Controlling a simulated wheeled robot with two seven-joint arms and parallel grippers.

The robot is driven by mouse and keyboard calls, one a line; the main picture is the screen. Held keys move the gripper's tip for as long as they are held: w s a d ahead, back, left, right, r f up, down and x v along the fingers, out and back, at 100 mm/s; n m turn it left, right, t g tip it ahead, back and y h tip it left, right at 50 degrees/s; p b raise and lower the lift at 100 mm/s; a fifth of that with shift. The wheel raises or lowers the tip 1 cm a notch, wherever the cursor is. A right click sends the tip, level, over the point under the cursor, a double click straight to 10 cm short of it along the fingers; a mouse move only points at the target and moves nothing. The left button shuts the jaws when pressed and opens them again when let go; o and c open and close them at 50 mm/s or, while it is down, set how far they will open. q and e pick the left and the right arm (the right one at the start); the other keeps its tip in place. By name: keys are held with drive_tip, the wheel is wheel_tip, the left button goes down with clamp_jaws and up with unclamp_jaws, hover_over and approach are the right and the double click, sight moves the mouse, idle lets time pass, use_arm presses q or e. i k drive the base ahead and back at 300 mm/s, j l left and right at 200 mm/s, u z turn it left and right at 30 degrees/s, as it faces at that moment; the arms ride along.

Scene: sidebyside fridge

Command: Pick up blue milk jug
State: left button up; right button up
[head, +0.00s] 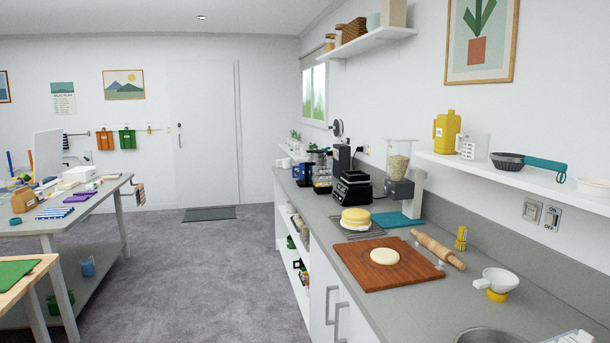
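A small blue object (301,171) stands at the far end of the right counter, beside the coffee maker. It may be the blue milk jug, but it is too small and partly hidden to tell. Neither of my grippers shows in the head view.
The right counter (335,222) holds a dark appliance (352,190), a wooden board (388,275) with dough, and a rolling pin (438,250). A yellow jug (446,133) stands on the wall shelf. The left table (105,190) is cluttered. Grey carpet (195,265) between them is clear.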

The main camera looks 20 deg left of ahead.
sight(301, 166)
drive_tip(key=i+j+u, duration=0.55)
drive_tip(key=i+u, duration=0.15)
drive_tip(key=i, duration=0.2)
drive_tip(key=i+u, duration=0.4)
drive_tip(key=i, duration=2.15)
drive_tip(key=i+j+z, duration=0.15)
drive_tip(key=i+z, duration=0.2)
drive_tip(key=i, duration=0.15)
drive_tip(key=i+j+z, duration=0.35)
drive_tip(key=i, duration=0.15)
drive_tip(key=i+j+z, duration=1)
drive_tip(key=j+z, duration=0.15)
drive_tip(key=i+j+z, duration=0.25)
drive_tip(key=j, duration=0.15)
drive_tip(key=j+z, duration=0.25)
drive_tip(key=j, duration=0.15)
drive_tip(key=i+j, duration=0.2)
drive_tip(key=i, duration=0.4)
